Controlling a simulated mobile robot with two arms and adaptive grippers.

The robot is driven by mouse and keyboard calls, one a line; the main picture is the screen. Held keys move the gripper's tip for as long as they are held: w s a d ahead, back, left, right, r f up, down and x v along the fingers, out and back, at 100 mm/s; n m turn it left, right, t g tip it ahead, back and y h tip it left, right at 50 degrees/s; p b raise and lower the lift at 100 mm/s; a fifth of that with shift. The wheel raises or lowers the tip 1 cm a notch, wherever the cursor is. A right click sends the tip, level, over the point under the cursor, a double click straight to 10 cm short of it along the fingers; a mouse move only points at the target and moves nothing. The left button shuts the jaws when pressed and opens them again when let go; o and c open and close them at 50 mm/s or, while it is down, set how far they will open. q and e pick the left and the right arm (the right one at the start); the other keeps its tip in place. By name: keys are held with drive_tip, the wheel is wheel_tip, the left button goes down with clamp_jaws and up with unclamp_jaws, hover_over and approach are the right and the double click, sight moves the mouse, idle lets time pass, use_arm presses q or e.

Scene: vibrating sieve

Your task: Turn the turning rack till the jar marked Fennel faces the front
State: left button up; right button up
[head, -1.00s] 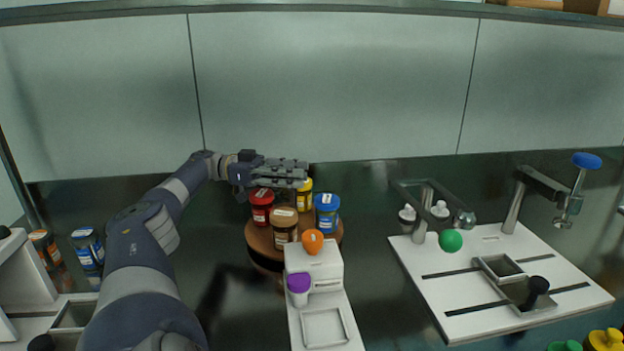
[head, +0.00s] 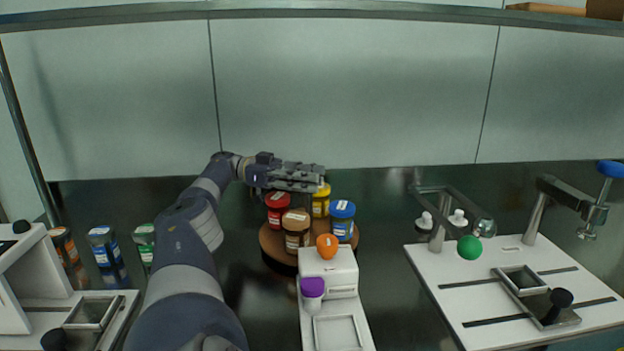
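The turning rack (head: 272,241) is a round brown disc near the middle of the bench. It carries a red jar (head: 278,209), a brown jar (head: 297,231), a blue jar (head: 342,219) and a yellow jar (head: 320,201). The brown jar stands nearest the front. Labels are too small to read, so I cannot tell which is Fennel. My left gripper (head: 318,178) is above the back of the rack, pointing right, over the red and yellow jars. Whether its fingers are open or touch a jar is unclear. My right gripper is not in view.
A white device (head: 330,270) with orange and purple knobs stands close in front of the rack. A white board with metal fixtures (head: 450,290) is at the right. Several jars (head: 108,255) and a white stand (head: 30,280) are at the left.

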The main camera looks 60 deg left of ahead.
use_arm(q)
drive_tip(key=o, duration=0.4)
drive_tip(key=shift+s+a+r, duration=0.1)
drive_tip(key=shift+a+r, duration=0.1)
drive_tip(key=shift+r, duration=0.1)
drive_tip(key=shift+o, duration=0.2)
drive_tip(key=shift+s+a+f, duration=0.1)
drive_tip(key=shift+s+f, duration=0.05)
drive_tip(key=shift+r, duration=4.95)
